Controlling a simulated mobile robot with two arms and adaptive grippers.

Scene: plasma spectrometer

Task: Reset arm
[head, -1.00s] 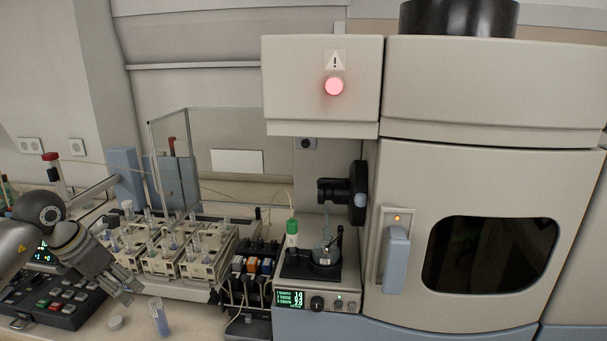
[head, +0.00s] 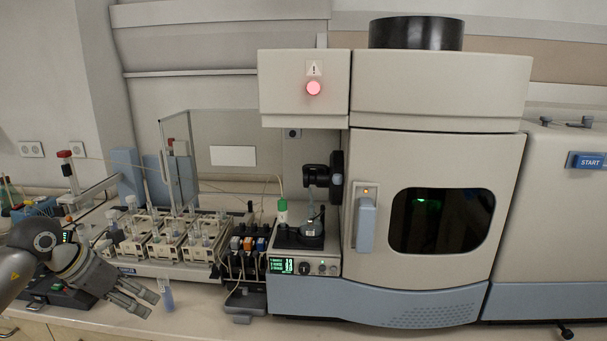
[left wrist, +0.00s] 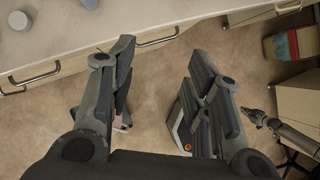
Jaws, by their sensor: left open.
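My left gripper (head: 142,298) is at the lower left of the head view, in front of the bench's front edge. In the left wrist view the left gripper (left wrist: 160,100) points down over the floor, its two fingers wide apart with nothing between them. My right gripper does not show in the head view. Another arm's end (left wrist: 255,118) shows small at the right of the left wrist view, too small to read its fingers.
The spectrometer (head: 432,155) has a red lamp (head: 313,88) lit. Drawer handles (left wrist: 35,75) line the bench front.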

